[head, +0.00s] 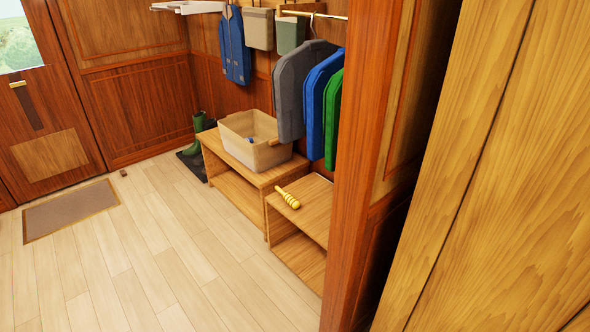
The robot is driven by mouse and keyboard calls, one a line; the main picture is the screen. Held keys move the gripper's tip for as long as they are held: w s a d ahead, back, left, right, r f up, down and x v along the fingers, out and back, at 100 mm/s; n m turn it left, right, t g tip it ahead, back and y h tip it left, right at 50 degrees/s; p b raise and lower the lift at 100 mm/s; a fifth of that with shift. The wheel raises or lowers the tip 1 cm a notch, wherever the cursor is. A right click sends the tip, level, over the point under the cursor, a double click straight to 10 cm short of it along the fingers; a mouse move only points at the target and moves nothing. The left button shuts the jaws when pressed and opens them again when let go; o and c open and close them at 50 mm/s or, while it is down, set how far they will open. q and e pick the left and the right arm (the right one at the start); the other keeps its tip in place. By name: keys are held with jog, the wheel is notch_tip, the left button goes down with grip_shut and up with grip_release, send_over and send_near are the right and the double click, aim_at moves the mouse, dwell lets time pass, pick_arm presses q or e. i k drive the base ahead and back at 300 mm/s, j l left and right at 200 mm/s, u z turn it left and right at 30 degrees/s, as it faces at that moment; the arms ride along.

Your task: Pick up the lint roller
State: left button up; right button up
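A yellow, ribbed, stick-shaped object (288,198) lies on top of the nearer low wooden shelf; I cannot tell for certain whether it is the lint roller. A beige bin (262,157) on the bench behind it has a small blue item (250,139) inside, mostly hidden by the bin wall, and too small to identify. Neither of my grippers is in view.
The nearer shelf (312,207) and the bench (225,157) stand along the wall, under hanging jackets (298,85). A wooden partition (350,180) blocks the right side. Green boots (196,140) stand beyond the bench. Open floor (130,250) lies left, with a doormat (70,211).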

aim_at(291, 200)
jog(key=i+j+z, duration=0.15)
jog(key=z, duration=0.3)
jog(key=i+j+z, duration=0.15)
jog(key=z, duration=0.3)
jog(key=j, duration=0.1)
